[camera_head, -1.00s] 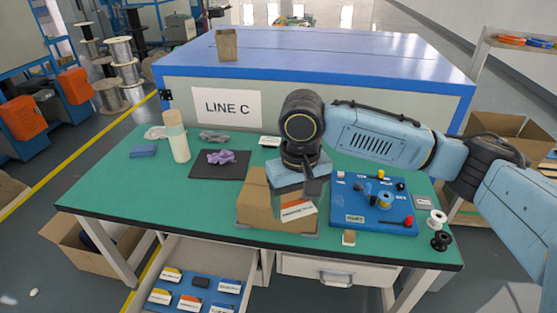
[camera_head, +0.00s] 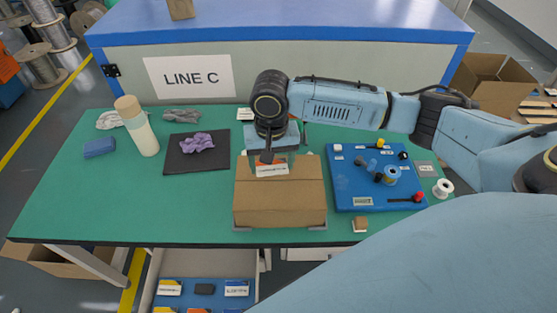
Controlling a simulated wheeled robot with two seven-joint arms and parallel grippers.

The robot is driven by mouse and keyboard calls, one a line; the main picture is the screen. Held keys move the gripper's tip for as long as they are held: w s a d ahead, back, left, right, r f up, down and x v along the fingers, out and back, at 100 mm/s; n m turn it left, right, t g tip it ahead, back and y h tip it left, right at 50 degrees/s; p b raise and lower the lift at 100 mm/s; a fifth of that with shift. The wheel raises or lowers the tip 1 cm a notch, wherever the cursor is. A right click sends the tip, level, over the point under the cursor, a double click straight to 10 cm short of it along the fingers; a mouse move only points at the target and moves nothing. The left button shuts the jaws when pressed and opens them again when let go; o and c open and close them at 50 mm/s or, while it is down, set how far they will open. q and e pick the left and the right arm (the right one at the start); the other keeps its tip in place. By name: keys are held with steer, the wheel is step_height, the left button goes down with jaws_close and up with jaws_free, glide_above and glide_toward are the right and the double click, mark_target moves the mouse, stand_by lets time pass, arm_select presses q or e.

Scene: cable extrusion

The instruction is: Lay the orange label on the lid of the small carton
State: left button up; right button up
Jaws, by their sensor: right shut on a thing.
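The small brown carton (camera_head: 280,207) stands closed at the front middle of the green table, its lid facing up. My right gripper (camera_head: 267,158) points down over the far left part of the lid. It is shut on the orange label (camera_head: 271,170), a small card with an orange band and a white printed part. The label appears flat, at or just above the lid; I cannot tell whether it touches. The fingertips are partly hidden behind the label and wrist. My left gripper is not in view.
A blue board (camera_head: 352,188) with knobs and spools lies right of the carton. A dark mat (camera_head: 178,162) with a purple cloth (camera_head: 197,142) and a cream bottle (camera_head: 139,128) are at left. An open drawer (camera_head: 150,290) below holds several labels. The table's front left is clear.

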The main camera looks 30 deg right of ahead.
mark_target(280, 168)
steer(key=shift+s+d+f+m+p, duration=0.2)
steer(key=shift+d+f+m, duration=0.15)
steer(key=shift+f, duration=0.25)
steer(key=shift+s+d+f+m+p, duration=0.1)
steer(key=shift+s+d+f+m, duration=0.1)
steer(key=shift+d+f+m, duration=0.3)
steer(key=shift+f, duration=0.4)
steer(key=shift+f+b, duration=0.85)
steer(key=shift+b, duration=0.2)
arm_select(q)
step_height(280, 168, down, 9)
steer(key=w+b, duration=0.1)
steer(key=b, duration=0.7)
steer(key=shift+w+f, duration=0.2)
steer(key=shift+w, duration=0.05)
arm_select(e)
step_height(280, 168, down, 6)
steer(key=shift+r, duration=0.1)
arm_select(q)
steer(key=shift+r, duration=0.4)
arm_select(e)
steer(key=shift+f, duration=1)
